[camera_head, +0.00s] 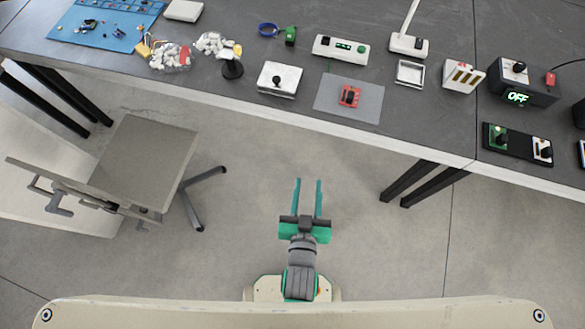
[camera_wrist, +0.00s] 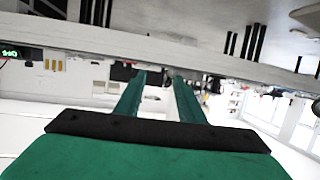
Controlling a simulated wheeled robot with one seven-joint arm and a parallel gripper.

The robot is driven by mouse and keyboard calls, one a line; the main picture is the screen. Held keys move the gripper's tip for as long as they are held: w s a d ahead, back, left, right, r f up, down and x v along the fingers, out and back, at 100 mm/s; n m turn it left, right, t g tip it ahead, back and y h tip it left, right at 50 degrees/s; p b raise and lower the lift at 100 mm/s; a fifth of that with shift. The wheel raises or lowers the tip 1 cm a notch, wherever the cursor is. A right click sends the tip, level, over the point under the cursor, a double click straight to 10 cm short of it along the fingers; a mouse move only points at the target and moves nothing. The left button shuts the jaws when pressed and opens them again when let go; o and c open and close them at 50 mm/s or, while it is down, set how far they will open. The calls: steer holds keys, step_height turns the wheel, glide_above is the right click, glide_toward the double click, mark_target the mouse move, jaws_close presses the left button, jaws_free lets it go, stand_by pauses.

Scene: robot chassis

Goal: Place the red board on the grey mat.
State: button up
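The red board (camera_head: 349,96) is a small red rectangle with dark parts on it. In the head view it lies on the grey mat (camera_head: 370,108), near the mat's middle, close to the table's front edge. My gripper (camera_head: 308,181) is green with two long fingers. It is open and empty, over the floor in front of the table, apart from the board and mat. The wrist view shows the fingers (camera_wrist: 160,78) spread with nothing between them. I cannot make out the board or the mat in the wrist view.
The dark table (camera_head: 440,134) spans the back. Beside the mat are a white box with a black knob (camera_head: 279,79), a white tray (camera_head: 409,72) and a black device reading OFF (camera_head: 522,87). A grey chair (camera_head: 140,155) stands left. Floor around my gripper is clear.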

steer(key=s+a+r, duration=0.2)
steer(key=s, duration=0.4)
steer(key=s+a+r+n+y, duration=0.1)
steer(key=s+a+r, duration=0.1)
steer(key=s, duration=0.5)
steer(key=shift+a+r+t+y, duration=0.15)
steer(key=shift+r+t+y, duration=0.2)
steer(key=shift+r, duration=0.35)
steer(key=shift+a, duration=0.1)
steer(key=shift+s, duration=0.15)
steer(key=shift+c, duration=0.5)
